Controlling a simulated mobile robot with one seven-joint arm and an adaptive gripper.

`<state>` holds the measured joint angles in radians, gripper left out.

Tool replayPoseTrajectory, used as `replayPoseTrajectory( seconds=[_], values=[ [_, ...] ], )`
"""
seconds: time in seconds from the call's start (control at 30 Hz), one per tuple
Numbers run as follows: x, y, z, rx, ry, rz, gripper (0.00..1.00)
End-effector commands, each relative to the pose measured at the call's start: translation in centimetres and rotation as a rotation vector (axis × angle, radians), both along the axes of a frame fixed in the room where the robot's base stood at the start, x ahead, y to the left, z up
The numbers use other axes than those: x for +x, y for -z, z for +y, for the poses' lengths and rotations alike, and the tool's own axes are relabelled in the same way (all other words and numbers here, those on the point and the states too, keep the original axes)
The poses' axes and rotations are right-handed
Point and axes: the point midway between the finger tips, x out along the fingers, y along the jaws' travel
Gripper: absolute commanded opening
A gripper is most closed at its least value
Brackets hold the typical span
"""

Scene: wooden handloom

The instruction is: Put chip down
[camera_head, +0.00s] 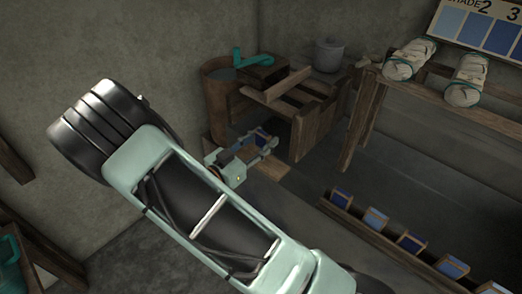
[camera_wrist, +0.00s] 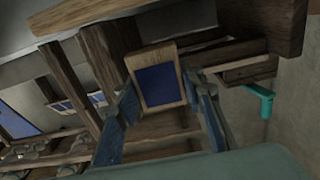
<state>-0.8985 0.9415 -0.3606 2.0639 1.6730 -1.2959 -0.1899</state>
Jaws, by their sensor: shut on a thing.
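The chip (camera_wrist: 158,86) is a dark blue square in a pale wooden frame. My gripper (camera_wrist: 162,90) is shut on it, one blue-grey finger on each side, in the wrist view. In the head view my gripper (camera_head: 262,146) is left of centre, in front of the wooden stand, and the small chip is partly hidden between its fingers. The chip is tilted in the wrist view. Whether it touches anything beneath is unclear.
A wooden rail (camera_head: 372,237) with several framed blue chips runs along the lower right. A slatted stand (camera_head: 300,104), a brown barrel (camera_head: 217,95) and a grey pot (camera_head: 328,55) are behind my gripper. A shade chart (camera_head: 483,25) hangs upper right.

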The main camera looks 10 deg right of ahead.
Motion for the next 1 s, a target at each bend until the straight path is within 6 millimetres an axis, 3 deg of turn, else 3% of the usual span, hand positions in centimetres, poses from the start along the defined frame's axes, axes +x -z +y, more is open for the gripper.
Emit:
replayPoseTrajectory(
  seconds=[0.27,0.67,0.7,0.8,1.0],
  values=[
    [0.6,3.7,0.2,-0.001,-0.001,0.001,0.2],
    [0.6,4.2,0.2,0.001,-0.001,0.0,0.2],
    [0.6,4.1,0.3,0.001,-0.001,0.0,0.39],
    [0.6,4.1,0.3,0.001,-0.001,0.0,0.5],
    [0.6,4.1,0.2,0.001,-0.001,0.0,0.53]
  ],
)
